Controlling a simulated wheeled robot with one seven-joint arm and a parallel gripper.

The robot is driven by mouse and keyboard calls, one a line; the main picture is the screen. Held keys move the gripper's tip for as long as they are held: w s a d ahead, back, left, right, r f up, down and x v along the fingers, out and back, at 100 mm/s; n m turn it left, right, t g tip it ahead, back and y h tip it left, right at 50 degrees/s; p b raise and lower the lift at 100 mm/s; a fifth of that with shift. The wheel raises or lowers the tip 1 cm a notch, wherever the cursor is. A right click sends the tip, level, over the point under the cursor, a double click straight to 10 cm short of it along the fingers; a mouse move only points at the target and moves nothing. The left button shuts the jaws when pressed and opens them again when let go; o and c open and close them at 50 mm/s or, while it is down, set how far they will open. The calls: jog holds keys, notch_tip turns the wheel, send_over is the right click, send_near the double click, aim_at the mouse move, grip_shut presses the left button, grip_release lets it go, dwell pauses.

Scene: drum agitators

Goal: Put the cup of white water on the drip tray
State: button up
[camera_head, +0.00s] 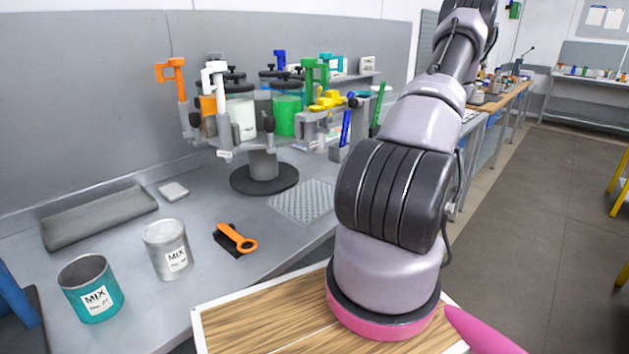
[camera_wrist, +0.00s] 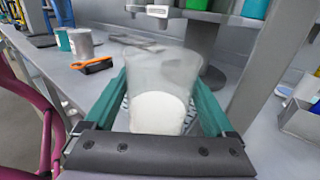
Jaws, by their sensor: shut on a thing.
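In the wrist view my gripper (camera_wrist: 162,84) has its two teal fingers shut on a clear cup (camera_wrist: 165,62), one on each side. White water (camera_wrist: 157,114) fills the cup's lower part. The cup looks roughly upright, with its rim away from the palm. In the head view the drip tray (camera_head: 302,200) is a grey perforated plate on the bench, right of the drum stand's round foot, and bare. A little perforated surface shows beside the cup in the wrist view; I cannot tell whether the cup touches it. The head view does not show my gripper or the cup.
The drum stand (camera_head: 262,168) carries several jars and coloured clamps above the bench. A teal tin (camera_head: 93,290), a grey tin (camera_head: 168,250) and an orange-handled tool (camera_head: 236,240) stand left. A grey bin (camera_wrist: 300,118) is at right in the wrist view.

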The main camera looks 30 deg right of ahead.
jog(key=shift+w+a+f, duration=0.6)
jog(key=shift+w+a, duration=0.65)
jog(key=shift+a, duration=0.6)
jog(key=shift+w+a+f, duration=0.55)
jog(key=shift+w+a, duration=0.65)
jog(key=shift+a, duration=0.6)
jog(key=shift+w+a+f, duration=0.6)
jog(key=shift+w+a, duration=0.65)
jog(key=shift+a, duration=0.6)
jog(key=shift+f, duration=0.15)
jog(key=o, duration=1.4)
